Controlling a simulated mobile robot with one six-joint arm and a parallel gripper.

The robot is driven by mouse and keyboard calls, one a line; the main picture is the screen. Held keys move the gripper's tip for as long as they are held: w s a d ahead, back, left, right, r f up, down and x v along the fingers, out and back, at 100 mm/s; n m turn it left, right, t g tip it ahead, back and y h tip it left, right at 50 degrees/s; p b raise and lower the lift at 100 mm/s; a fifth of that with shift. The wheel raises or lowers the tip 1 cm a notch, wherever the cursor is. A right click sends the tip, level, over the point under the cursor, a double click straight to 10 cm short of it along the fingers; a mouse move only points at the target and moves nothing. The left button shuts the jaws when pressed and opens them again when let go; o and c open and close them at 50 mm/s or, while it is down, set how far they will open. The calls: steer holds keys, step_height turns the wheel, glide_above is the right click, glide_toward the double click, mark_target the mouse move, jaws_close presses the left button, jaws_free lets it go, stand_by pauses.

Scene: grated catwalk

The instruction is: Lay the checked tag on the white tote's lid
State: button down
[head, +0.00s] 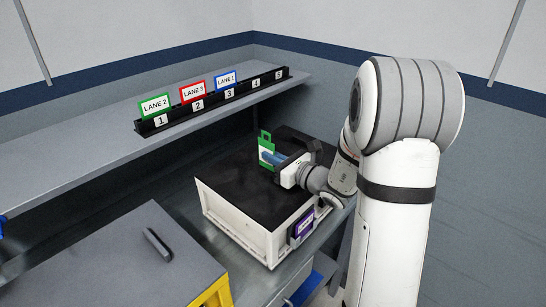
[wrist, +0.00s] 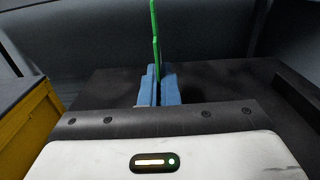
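The checked tag (head: 265,146) is a green-edged card with a white face and a narrow top tab. My gripper (head: 271,157) has blue fingers shut on it and holds it upright over the white tote's dark lid. In the wrist view the tag (wrist: 155,45) shows edge-on between the blue fingers (wrist: 158,90). The white tote (head: 238,222) stands on the bench, with its dark lid (head: 230,187) on top and a purple-edged label on its front. I cannot tell whether the tag's lower edge touches the lid.
A yellow tote (head: 216,296) with a grey, handled lid (head: 140,255) stands at lower left. A grey shelf (head: 80,150) runs behind, carrying a black numbered rack (head: 215,103) with green, red and blue lane cards. The left part of the dark lid is clear.

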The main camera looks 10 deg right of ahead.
steer(key=shift+f+b, duration=0.3)
steer(key=shift+f, duration=0.05)
steer(key=c, duration=1.7)
jaws_free()
